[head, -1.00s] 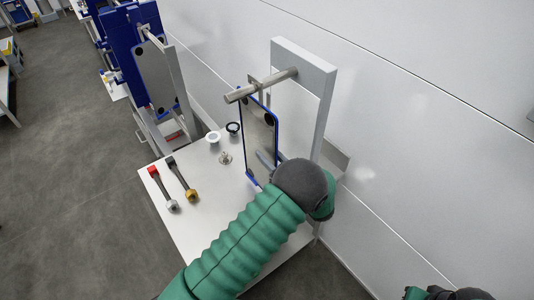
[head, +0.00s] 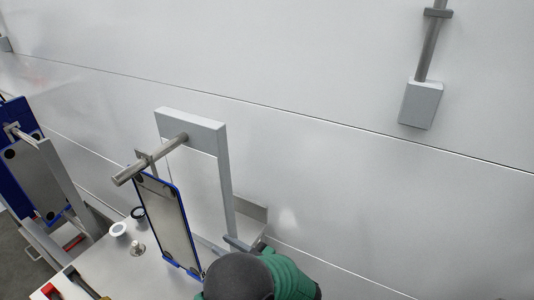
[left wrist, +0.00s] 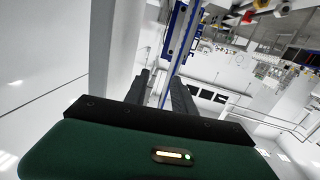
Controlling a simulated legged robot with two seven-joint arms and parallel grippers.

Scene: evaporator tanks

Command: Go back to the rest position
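A blue-edged plate with a grey face (head: 168,222) hangs from a round bar (head: 150,160) on a grey frame (head: 192,128). My left gripper (head: 238,243) is at the lower middle of the head view, right of the plate; my dark wrist and green sleeve hide most of it. In the left wrist view its two dark fingers (left wrist: 160,92) stand apart, with the plate's blue edge (left wrist: 180,42) showing beyond and between them. I cannot tell whether they touch it. My right gripper is not in view.
A white table (head: 105,262) below carries a white ring (head: 118,229), a black ring (head: 138,213), a metal fitting (head: 138,249) and a red-handled tool (head: 50,291). A blue frame stand (head: 20,125) is at the left. A grey wall (head: 390,210) closes the right side.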

